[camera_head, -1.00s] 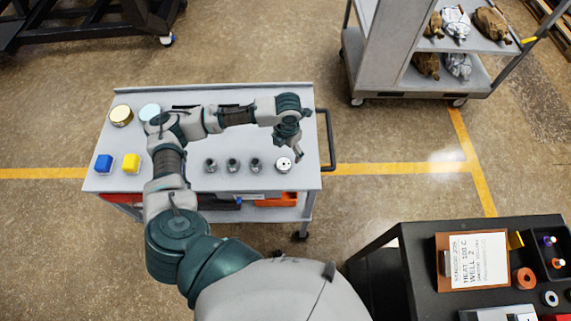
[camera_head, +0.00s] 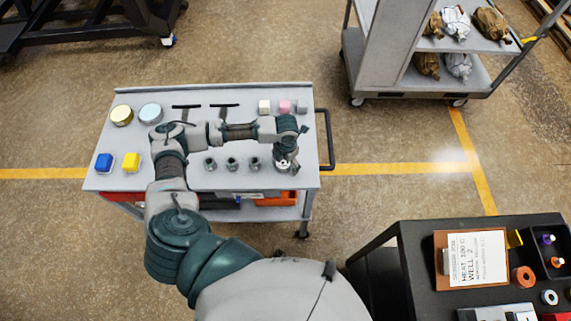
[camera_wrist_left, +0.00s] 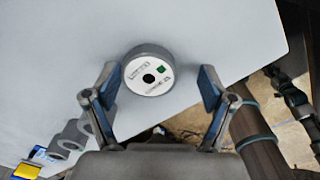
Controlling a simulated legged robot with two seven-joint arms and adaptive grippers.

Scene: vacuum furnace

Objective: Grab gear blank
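The gear blank, a short grey round piece with a white top face and a dark central hole, sits on the grey cart top. In the left wrist view the gear blank (camera_wrist_left: 149,73) lies between the two fingers of my left gripper (camera_wrist_left: 158,83). The fingers are spread wide, with a gap on each side of it. In the head view my left gripper (camera_head: 286,157) is over the gear blank (camera_head: 283,164) and partly hides it. My right gripper is not in view.
Several small grey cylinders (camera_head: 232,163) stand in a row left of the gear blank on the cart (camera_head: 130,107).

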